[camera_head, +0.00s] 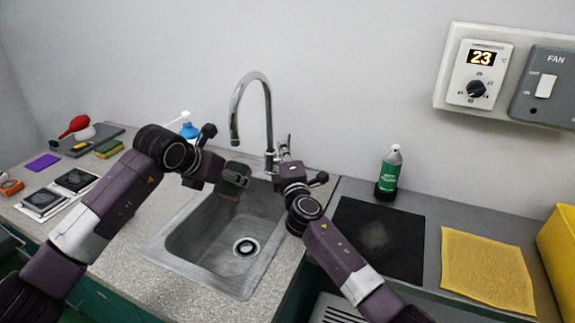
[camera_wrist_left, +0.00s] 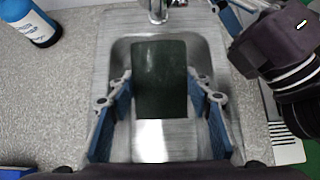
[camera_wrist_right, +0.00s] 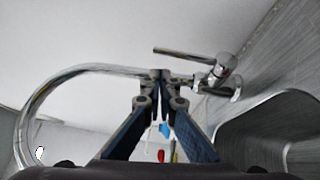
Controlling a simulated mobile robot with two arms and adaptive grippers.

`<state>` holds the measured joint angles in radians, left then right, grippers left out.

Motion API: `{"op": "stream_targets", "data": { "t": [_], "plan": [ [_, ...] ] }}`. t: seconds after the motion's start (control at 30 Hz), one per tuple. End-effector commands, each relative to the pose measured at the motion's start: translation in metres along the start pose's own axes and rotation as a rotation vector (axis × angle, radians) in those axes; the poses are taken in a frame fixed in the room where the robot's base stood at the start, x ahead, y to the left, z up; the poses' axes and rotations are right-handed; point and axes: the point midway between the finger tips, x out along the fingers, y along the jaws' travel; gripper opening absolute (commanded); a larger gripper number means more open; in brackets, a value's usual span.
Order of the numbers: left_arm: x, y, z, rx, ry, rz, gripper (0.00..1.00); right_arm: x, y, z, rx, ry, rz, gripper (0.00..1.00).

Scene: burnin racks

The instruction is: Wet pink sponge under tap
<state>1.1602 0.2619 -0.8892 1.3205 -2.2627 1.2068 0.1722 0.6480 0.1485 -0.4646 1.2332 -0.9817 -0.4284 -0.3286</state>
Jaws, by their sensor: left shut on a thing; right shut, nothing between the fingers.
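The sponge (camera_head: 235,183) shows a dark green face and a reddish edge in the head view. My left gripper (camera_head: 226,174) is shut on it and holds it over the sink (camera_head: 190,264), below the tap's spout. In the left wrist view the sponge (camera_wrist_left: 160,75) is a dark green slab between the blue finger pads. The chrome tap (camera_head: 268,110) arches above the sink; no water stream is visible. My right gripper (camera_head: 284,160) is by the tap's lever. In the right wrist view its fingertips (camera_wrist_right: 161,80) are together and empty, with the lever (camera_wrist_right: 185,53) beyond; contact is unclear.
A green bottle (camera_head: 390,170) stands right of the sink behind a black mat (camera_head: 380,240). A yellow cloth (camera_head: 485,270) lies farther right. A yellow-green sponge (camera_head: 108,148), a purple pad (camera_head: 42,162) and small items lie on the left counter. The wall is close behind the tap.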

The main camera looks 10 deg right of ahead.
Motion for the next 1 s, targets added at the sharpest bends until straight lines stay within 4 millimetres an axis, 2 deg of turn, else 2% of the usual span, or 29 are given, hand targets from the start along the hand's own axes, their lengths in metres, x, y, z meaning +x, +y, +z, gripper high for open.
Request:
{"op": "stream_targets", "data": {
  "t": [0.03, 0.53, 0.7, 1.0],
  "plan": [
    [0.000, 0.000, 0.000, 0.000, 0.000, 0.000, 0.26, -0.010, 0.001, -0.009, 0.004, 0.003, -0.001, 0.00],
    [0.000, 0.000, 0.000, 0.000, 0.000, 0.000, 0.26, -0.090, 0.008, -0.006, 0.000, 0.003, -0.003, 0.00],
    [0.000, 0.000, 0.000, 0.000, 0.000, 0.000, 0.26, -0.103, 0.011, -0.005, 0.001, 0.002, -0.003, 0.00],
    [0.000, 0.000, 0.000, 0.000, 0.000, 0.000, 0.26, -0.105, 0.011, -0.005, 0.000, 0.001, -0.003, 0.00]
  ]
}}
